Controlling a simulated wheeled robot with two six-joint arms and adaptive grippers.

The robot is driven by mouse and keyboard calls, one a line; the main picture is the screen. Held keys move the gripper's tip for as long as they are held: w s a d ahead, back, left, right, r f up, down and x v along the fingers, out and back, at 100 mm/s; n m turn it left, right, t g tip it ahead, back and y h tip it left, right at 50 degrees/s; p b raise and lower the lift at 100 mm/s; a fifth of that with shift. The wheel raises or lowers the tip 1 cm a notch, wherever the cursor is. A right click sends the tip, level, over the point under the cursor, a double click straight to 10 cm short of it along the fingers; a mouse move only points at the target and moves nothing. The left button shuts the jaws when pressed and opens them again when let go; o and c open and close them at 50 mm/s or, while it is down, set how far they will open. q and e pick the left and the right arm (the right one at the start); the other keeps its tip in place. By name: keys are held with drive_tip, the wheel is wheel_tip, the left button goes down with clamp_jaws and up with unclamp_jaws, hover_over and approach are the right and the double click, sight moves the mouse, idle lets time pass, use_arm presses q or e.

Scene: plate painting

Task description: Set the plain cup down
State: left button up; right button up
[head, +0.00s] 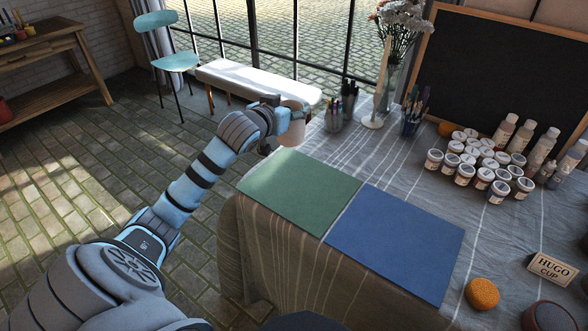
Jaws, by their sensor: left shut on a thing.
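My left gripper (290,118) is at the far left corner of the table, beyond the green mat. It is shut on a plain pale cup (291,129), which looks upright; the gripper and wrist hide part of it. I cannot tell whether the cup touches the table. The green mat (300,190) and the blue mat (396,242) lie side by side on the cloth-covered table (470,225), both empty. My right gripper is not in view.
Pen holders (339,112) stand right of the cup. Several paint jars (465,175) and bottles stand before a chalkboard (500,70). An orange ball-like thing (482,293), a dark round bowl-like thing (548,318) and a "HUGO CUP" card (552,268) are at the lower right.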

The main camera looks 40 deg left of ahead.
use_arm(q)
wheel_tip(320, 180, down, 15)
drive_tip(key=b, duration=0.4)
drive_tip(key=shift+f, duration=0.2)
drive_tip(key=shift+r, duration=0.1)
drive_tip(key=o, duration=1.8)
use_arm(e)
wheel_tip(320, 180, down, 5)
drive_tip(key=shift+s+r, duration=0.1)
use_arm(q)
drive_tip(key=p+v, duration=0.4)
drive_tip(key=v, duration=0.8)
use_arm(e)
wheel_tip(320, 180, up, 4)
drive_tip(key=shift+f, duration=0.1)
